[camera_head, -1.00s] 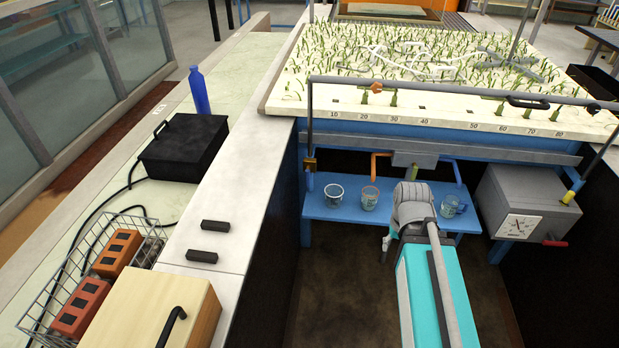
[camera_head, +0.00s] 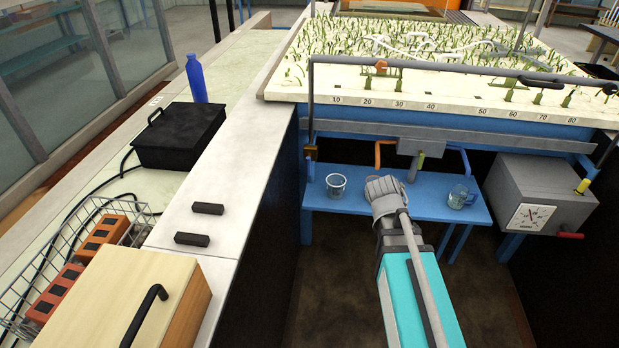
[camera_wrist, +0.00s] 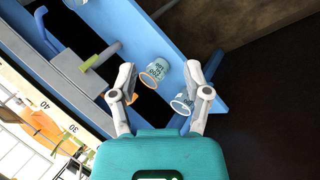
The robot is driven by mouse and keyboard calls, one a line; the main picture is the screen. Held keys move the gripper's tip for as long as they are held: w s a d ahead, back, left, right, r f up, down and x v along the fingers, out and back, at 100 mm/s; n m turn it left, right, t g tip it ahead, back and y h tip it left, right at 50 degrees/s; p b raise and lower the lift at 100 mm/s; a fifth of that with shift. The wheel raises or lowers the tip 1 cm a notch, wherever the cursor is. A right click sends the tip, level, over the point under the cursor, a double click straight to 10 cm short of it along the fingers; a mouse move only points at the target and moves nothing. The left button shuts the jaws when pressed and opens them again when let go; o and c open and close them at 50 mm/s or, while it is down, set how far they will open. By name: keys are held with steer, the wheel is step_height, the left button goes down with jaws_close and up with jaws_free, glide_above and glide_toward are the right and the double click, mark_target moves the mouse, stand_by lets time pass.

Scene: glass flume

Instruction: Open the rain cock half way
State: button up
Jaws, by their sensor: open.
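The frames do not label the rain cock. Candidates on the pipe over the plant bed are an orange fitting (camera_head: 381,66), a black lever (camera_head: 540,82) and a brass fitting (camera_head: 310,152) at the pipe's lower left end. A yellow-tipped fitting (camera_head: 583,186) is at the lower right. My gripper (camera_head: 384,188) reaches over the low blue bench (camera_head: 340,203), below the grey outlet block (camera_head: 409,146), apart from these fittings. In the wrist view my gripper (camera_wrist: 160,70) is open, with nothing held. An orange-rimmed cup (camera_wrist: 158,70) shows beyond and between the fingers.
A grey box with a dial (camera_head: 536,217) and red handle is at right. The pale counter (camera_head: 190,265) bounds the left. The plant bed edge (camera_head: 450,108) overhangs the bench.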

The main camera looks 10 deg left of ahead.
steer(key=w+a+f+n+t+h+b, duration=0.1)
steer(key=w+a+f+n+t+b, duration=0.25)
steer(key=w+n+b, duration=0.4)
steer(key=n+t+y+b, duration=0.9)
steer(key=n+b, duration=0.6)
steer(key=n, duration=0.8)
glide_toward(308, 168)
steer(key=s, duration=0.3)
steer(key=shift+d+r, duration=0.1)
steer(key=shift+r, duration=0.05)
steer(key=shift+w, duration=0.15)
steer(key=w, duration=0.4)
steer(key=w+a, duration=0.1)
steer(key=w, duration=0.4)
steer(key=w+a, duration=0.1)
steer(key=w, duration=0.3)
steer(key=shift+w+a, duration=0.1)
steer(key=shift+w, duration=0.15)
jaws_close()
